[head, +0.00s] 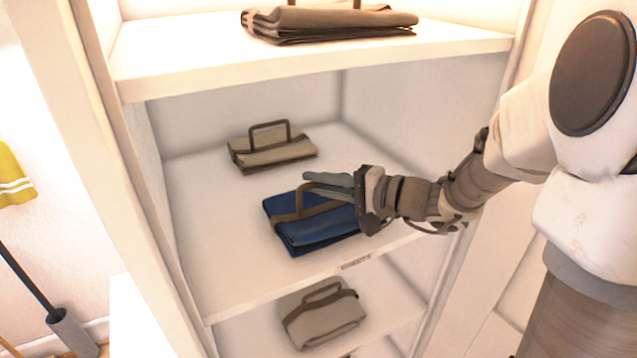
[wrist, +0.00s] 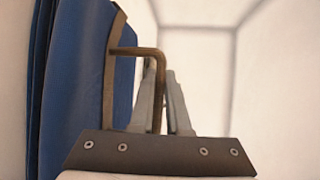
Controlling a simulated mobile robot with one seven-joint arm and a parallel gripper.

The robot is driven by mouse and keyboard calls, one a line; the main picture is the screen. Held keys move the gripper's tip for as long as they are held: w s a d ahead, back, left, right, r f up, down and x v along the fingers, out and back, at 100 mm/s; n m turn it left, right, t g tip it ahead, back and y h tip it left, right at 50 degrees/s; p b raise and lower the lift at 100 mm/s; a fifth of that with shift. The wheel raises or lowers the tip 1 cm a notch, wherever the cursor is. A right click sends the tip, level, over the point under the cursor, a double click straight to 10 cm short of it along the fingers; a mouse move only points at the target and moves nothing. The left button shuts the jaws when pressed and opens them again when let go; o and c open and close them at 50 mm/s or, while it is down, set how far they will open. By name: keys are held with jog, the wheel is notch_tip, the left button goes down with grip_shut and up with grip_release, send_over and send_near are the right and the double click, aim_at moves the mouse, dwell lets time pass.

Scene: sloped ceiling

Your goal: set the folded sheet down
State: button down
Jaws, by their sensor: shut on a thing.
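The blue folded sheet (head: 312,228) has a brown band and a brown handle. In the head view it is at the front of the middle shelf (head: 225,285); I cannot tell whether it rests on the shelf or is just above it. My gripper (head: 318,186) reaches in from the right, its fingers shut on the sheet's handle. In the wrist view the blue sheet (wrist: 85,75) fills the left side, and the handle (wrist: 150,53) passes between the fingers of my gripper (wrist: 162,80). Part of the sheet's right end is hidden behind my gripper.
A beige folded bundle (head: 272,152) with a handle lies behind on the same shelf. A brown bundle (head: 325,24) lies on the upper shelf (head: 300,65), and a grey one (head: 325,318) on the lower shelf. Side walls enclose the shelves. The middle shelf's left part is clear.

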jog(key=c, duration=0.9)
grip_release()
jog(key=shift+d+r+p, duration=0.1)
jog(key=shift+r+p, duration=0.05)
jog(key=shift+p, duration=0.15)
jog(key=b+v, duration=0.1)
jog(key=v, duration=1)
jog(key=shift+s+d+b, duration=0.3)
